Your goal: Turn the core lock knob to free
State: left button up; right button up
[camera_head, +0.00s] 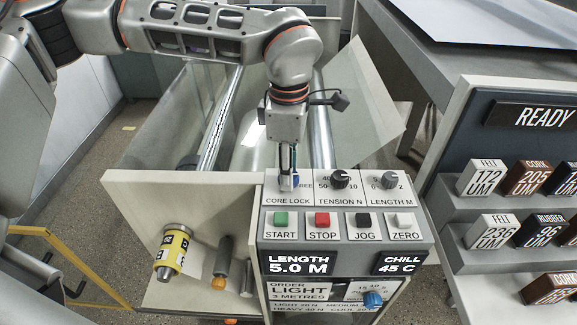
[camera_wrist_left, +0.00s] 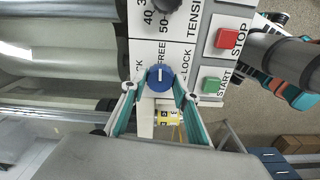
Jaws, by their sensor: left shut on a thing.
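The core lock knob (camera_wrist_left: 160,77) is a small blue knob on the sloped control panel (camera_head: 350,230). My left gripper (camera_head: 289,181) comes down onto it from above and hides most of it in the head view. In the left wrist view, my left gripper's teal fingers (camera_wrist_left: 158,92) stand on either side of the knob, shut on it. The knob's white mark runs up and down in that view, in line with the word FREE above it. The CORE LOCK label shows beside the knob. My right gripper is not seen.
The tension knob (camera_head: 339,179) and length knob (camera_head: 390,180) sit right of the core lock. Below are the green START (camera_head: 281,219), red STOP (camera_head: 322,219), JOG and ZERO buttons. A yellow roll (camera_head: 173,251) is mounted at left. A sample rack (camera_head: 510,190) stands at right.

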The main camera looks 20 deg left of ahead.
pick_arm(q)
jog(key=shift+r+m, duration=0.1)
jog(key=shift+m, duration=0.3)
jog(key=o, duration=1.1)
notch_tip(320, 180, up, 12)
jog(key=shift+f, duration=0.1)
